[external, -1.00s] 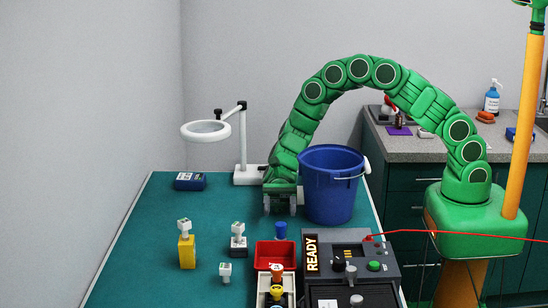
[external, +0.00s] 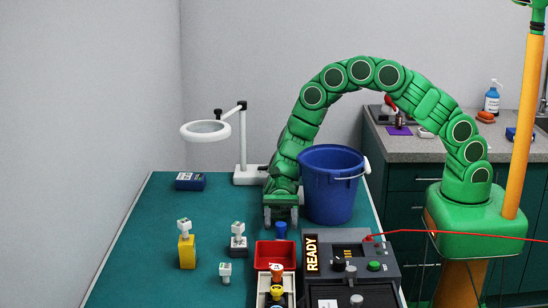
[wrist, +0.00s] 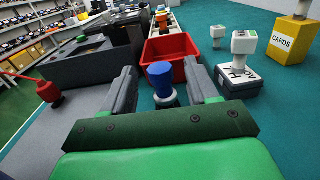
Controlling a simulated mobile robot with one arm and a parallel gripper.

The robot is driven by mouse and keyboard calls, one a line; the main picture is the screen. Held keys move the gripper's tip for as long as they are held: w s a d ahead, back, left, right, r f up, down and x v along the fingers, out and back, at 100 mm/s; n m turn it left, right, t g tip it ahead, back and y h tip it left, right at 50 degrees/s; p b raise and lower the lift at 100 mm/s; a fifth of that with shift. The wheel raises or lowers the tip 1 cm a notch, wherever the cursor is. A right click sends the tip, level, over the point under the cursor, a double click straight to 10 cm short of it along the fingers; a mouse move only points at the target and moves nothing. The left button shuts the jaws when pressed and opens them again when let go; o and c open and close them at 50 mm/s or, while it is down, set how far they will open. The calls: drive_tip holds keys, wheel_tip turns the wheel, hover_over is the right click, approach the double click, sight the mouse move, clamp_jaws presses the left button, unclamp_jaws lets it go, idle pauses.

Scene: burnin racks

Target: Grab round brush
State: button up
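A small upright piece with a blue cylindrical top (external: 281,229) stands on the green mat behind the red bin; it is the likeliest round brush, though its bristles cannot be made out. My gripper (external: 281,215) is open and empty, low over the mat just behind this piece. In the wrist view its two grey fingers (wrist: 163,88) are wide apart, one to each side of the piece, touching nothing visible.
A red bin (wrist: 172,47) stands just beyond the blue-topped piece. A blue bucket (external: 330,190) is close right of my gripper. A grey READY console (external: 385,255) is at front right. White-handled stamps (external: 238,240) and a yellow CARDS block (external: 187,252) stand left.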

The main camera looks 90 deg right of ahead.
clamp_jaws()
drive_tip(key=shift+r, duration=0.1)
